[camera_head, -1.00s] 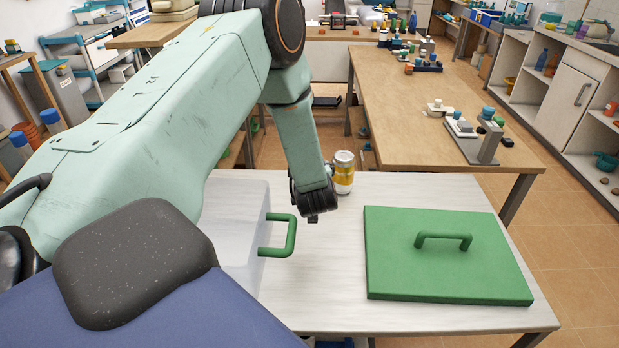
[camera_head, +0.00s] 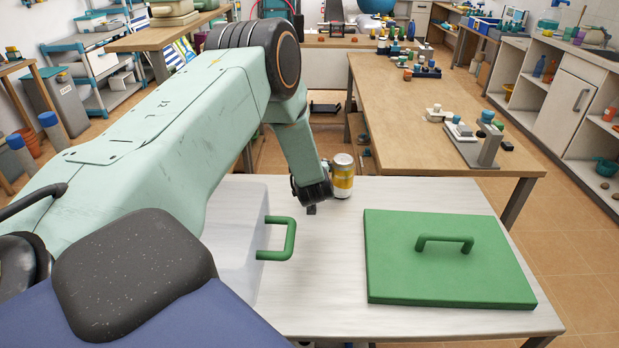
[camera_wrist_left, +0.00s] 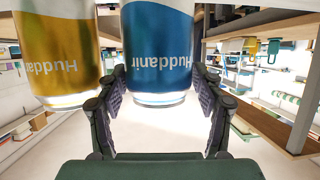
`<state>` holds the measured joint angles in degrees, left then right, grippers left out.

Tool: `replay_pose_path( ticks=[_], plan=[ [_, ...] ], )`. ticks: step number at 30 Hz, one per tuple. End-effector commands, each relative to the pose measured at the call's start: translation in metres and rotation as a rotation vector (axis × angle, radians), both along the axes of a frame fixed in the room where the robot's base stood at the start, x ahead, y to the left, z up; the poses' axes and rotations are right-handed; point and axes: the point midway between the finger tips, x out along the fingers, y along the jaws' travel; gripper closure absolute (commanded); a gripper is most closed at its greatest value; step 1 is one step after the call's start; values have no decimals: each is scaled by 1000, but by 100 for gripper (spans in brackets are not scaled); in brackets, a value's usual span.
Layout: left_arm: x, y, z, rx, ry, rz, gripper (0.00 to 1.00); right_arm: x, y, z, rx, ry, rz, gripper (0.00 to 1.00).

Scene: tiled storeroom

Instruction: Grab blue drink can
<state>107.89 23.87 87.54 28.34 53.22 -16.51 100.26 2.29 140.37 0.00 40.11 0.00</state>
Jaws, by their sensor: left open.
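The blue drink can (camera_wrist_left: 157,50) with "Huddanir" lettering, upside down in the picture, fills the top middle of the left wrist view. My left gripper (camera_wrist_left: 160,78) is open, with one dark finger on each side of the can's lower end. I cannot tell whether either finger touches it. In the head view my left gripper (camera_head: 311,207) is low over the white table, mostly hidden by its own arm, and the blue can is hidden there. My right gripper is in neither view.
A yellow-and-white can (camera_head: 343,178) stands close beside the left gripper and shows left of the blue can in the wrist view (camera_wrist_left: 60,50). A green lid (camera_head: 447,270) with a handle lies at the right of the white table (camera_head: 330,310). A green-handled box (camera_head: 237,222) stands left.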

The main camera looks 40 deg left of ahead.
Motion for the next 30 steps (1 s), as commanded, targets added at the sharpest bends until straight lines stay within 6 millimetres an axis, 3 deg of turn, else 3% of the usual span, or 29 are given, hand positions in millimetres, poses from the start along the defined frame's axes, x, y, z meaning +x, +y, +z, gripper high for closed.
replay_pose_path(
  ticks=[7, 25, 30],
  plan=[
    [2, 2, 0, 0, 0, 0, 34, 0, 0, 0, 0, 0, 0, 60],
    [2, 1, 1, 1, -2, 0, 85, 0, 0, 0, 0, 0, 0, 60],
    [3, 2, 2, 1, -4, 0, 86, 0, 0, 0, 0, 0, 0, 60]
  ],
)
